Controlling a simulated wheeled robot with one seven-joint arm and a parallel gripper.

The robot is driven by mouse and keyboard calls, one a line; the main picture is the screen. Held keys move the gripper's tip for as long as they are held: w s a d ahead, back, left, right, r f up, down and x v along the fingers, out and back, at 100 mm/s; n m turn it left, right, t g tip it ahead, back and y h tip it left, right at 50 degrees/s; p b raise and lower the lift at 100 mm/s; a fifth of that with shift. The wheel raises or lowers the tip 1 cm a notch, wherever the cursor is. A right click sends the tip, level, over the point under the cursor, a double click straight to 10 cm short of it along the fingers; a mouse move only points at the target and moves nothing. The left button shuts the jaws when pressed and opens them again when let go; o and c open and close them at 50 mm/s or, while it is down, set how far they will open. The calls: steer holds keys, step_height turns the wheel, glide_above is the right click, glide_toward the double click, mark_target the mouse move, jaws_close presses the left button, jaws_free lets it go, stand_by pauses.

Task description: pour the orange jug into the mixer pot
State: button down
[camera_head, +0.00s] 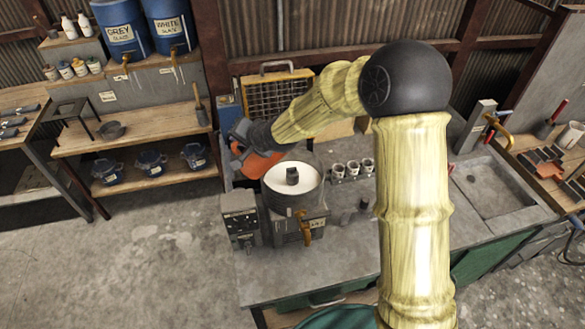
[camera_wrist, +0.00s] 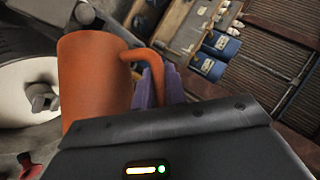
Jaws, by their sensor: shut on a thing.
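The orange jug (camera_wrist: 92,85) is large in the wrist view, with its handle (camera_wrist: 150,58) toward my gripper (camera_wrist: 155,88). The purple-grey fingers are shut on the handle. In the head view the jug (camera_head: 258,165) is partly hidden behind my gripper (camera_head: 243,150) and the pot, and looks tilted. The mixer pot (camera_head: 305,203) stands on the bench with white contents and a dark stirrer hub in the middle. The jug is just behind and left of the pot rim. In the wrist view the pot (camera_wrist: 28,92) is at the left edge. The jug's contents are hidden.
A control box (camera_head: 240,215) stands left of the pot. Small cups (camera_head: 352,169) stand to its right, and a wire-fronted yellow panel (camera_head: 278,95) is behind. Blue glaze drums (camera_head: 122,30) stand on the back shelf. The bench front (camera_head: 270,285) is clear.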

steer(key=shift+w+d+r+m+y+p, duration=0.1)
steer(key=shift+d+r+m+y+p, duration=0.2)
steer(key=shift+p, duration=0.4)
steer(key=shift+w+d+m+y+p, duration=0.1)
steer(key=shift+d+y+p, duration=0.15)
steer(key=shift+y+p, duration=0.35)
stand_by(0.4)
steer(key=shift+w+d+m+y+p, duration=0.1)
steer(key=shift+d+m+y+p, duration=0.45)
steer(key=shift+p, duration=0.4)
stand_by(0.5)
steer(key=shift+w+d+y, duration=0.1)
steer(key=shift+d+y, duration=0.15)
steer(key=shift+d, duration=0.1)
steer(key=shift+d+f+p, duration=0.1)
steer(key=shift+d+p, duration=0.05)
steer(key=shift+p, duration=0.15)
stand_by(0.4)
steer(key=shift+w+d+m+y, duration=0.1)
steer(key=shift+d+m+y, duration=0.25)
steer(key=shift+y, duration=0.05)
steer(key=shift+d+f, duration=0.1)
steer(key=shift+f, duration=0.05)
stand_by(0.6)
steer(key=shift+w+d+f+m+y, duration=0.15)
steer(key=shift+d+m+y, duration=0.15)
steer(key=shift+d+y, duration=0.15)
steer(key=shift+d+f, duration=0.15)
stand_by(0.6)
